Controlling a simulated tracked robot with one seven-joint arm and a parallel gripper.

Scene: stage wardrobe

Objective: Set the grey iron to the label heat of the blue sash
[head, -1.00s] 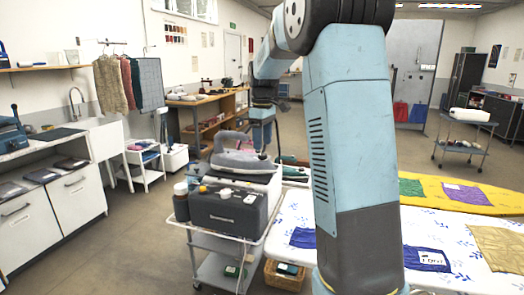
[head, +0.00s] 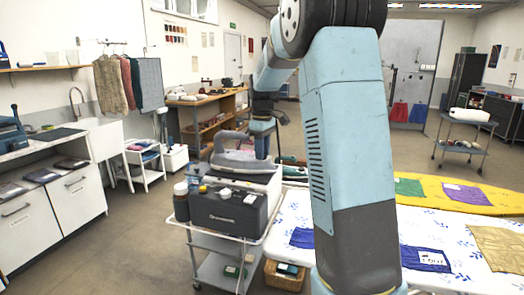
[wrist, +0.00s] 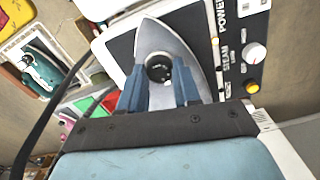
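The grey iron (head: 240,158) rests on top of a steam station on the trolley in the head view. In the wrist view the iron (wrist: 150,38) shows its pointed front and a round black dial (wrist: 158,67). My gripper (wrist: 158,84) is open, its two blue-grey fingers on either side of the dial; I cannot tell whether they touch it. The dial's marks are too small to read. A blue cloth (head: 426,259) with a white label lies on the ironing board; its label is not legible. Another blue cloth (head: 303,238) lies partly behind my arm.
The station's panel (wrist: 243,50) has a white knob and POWER and STEAM lettering. A teal iron (wrist: 40,66) sits at left in the wrist view. The trolley (head: 214,268) stands beside the floral ironing board (head: 455,283). Floor is clear left of the trolley.

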